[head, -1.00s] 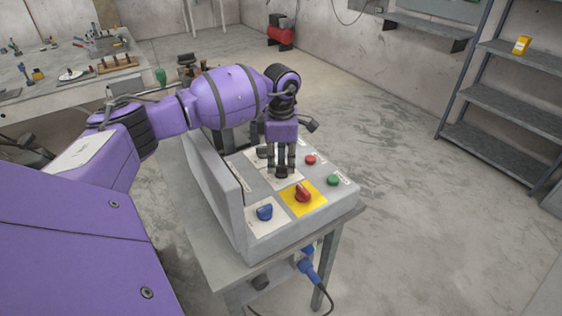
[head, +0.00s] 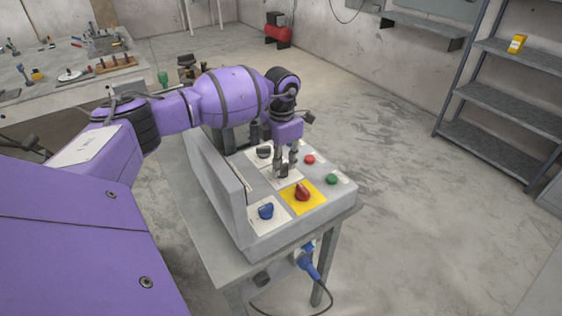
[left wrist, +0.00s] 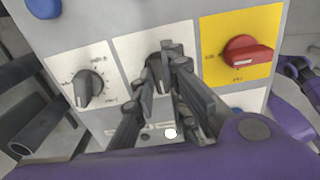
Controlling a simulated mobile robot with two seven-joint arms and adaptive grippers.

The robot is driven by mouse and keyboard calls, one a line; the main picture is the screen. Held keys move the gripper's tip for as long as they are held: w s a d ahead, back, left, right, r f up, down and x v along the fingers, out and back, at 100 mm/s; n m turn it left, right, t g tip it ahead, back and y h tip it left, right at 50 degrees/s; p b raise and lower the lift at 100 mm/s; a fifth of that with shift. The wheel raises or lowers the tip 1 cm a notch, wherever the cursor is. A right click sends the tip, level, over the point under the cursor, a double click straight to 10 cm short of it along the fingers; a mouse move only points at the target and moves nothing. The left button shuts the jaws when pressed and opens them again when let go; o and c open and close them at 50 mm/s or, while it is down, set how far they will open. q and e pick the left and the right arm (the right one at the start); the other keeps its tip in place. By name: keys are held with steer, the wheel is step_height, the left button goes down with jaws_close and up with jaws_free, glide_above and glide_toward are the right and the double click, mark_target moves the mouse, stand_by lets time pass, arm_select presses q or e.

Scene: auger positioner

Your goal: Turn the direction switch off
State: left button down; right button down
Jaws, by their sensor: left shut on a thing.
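The control box (head: 232,222) has several knobs and buttons on its top. My left gripper (head: 284,168) points down at the middle white plate (head: 289,181) of the box. In the left wrist view its fingers (left wrist: 164,62) are closed around a dark switch knob (left wrist: 153,76), which they partly hide. The label by this knob is too hidden to read, so I cannot confirm that it is the direction switch. My right gripper is not in view.
A red switch (head: 302,192) on a yellow plate and a blue knob (head: 265,211) are near the front. A black dial (head: 264,151) is behind. Red (head: 309,159) and green (head: 331,179) buttons line the right side. The box stands on a grey table (head: 225,268).

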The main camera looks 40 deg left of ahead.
mark_target(282, 166)
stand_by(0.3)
arm_select(q)
steer(key=c, duration=1.8)
jaws_free()
steer(key=shift+o, duration=0.2)
steer(key=shift+r, duration=0.25)
step_height(282, 166, up, 12)
steer(key=shift+f, duration=0.2)
steer(key=shift+f, duration=0.1)
